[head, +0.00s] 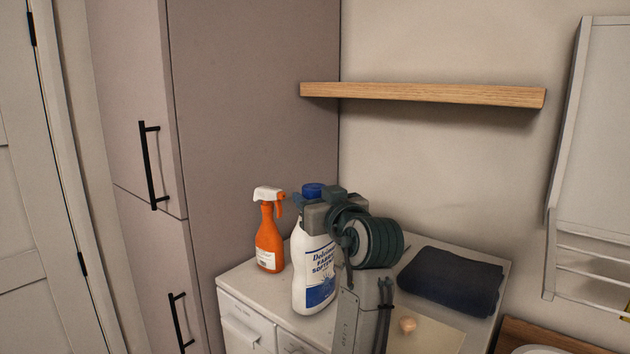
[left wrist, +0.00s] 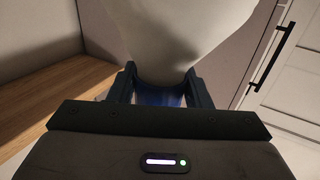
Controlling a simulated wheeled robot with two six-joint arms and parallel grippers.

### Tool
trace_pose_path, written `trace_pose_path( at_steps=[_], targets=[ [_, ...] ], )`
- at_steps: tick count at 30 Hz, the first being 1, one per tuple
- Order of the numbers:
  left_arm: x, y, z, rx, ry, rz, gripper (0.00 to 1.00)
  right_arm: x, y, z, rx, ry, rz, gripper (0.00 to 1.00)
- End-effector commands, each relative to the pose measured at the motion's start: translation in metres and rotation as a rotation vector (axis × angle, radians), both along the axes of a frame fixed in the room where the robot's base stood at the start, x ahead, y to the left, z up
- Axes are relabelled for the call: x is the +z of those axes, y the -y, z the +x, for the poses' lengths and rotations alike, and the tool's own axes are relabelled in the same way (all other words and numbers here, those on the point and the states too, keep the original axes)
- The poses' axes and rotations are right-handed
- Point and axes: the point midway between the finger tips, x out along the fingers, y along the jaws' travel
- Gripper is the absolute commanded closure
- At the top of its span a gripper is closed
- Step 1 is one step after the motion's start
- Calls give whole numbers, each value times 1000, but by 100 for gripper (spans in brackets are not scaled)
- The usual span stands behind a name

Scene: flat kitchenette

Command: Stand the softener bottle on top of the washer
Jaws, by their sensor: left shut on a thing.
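The softener bottle (head: 313,268) is white with a blue cap and a blue-and-white fabric softener label. It is upright over the front left part of the washer top (head: 240,279); I cannot tell whether its base touches. My left gripper (head: 308,204) is shut around its neck, just below the cap, and hides part of its upper right side. In the left wrist view the white bottle body (left wrist: 165,35) fills the upper middle, with blue between the fingers (left wrist: 160,84). My right gripper is not in view.
An orange spray bottle (head: 269,240) stands close left of the softener. A dark folded cloth (head: 452,281) lies at the right of the washer top. A wooden shelf (head: 425,93) is above; a tall cabinet (head: 250,130) is left.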

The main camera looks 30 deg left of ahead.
Motion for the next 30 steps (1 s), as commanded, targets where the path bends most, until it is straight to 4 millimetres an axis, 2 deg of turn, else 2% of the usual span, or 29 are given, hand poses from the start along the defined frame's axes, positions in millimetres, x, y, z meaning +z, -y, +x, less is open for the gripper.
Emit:
trace_pose_path(
  at_steps=[4, 15, 16, 18, 19, 30],
  targets=[
    [-7, 0, -1, 1, 4, 2, 100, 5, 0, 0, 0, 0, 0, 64],
    [-11, 0, -1, 1, 6, 2, 100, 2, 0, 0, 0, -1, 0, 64],
    [-12, 0, -1, 0, 1, -1, 52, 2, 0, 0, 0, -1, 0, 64],
    [-12, 0, 0, 0, 1, -1, 38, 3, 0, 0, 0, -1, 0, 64],
    [-12, 0, 0, 0, 1, -1, 34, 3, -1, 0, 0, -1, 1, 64],
    [-10, 0, 0, 0, 1, -1, 34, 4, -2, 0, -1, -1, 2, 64]
  ],
)
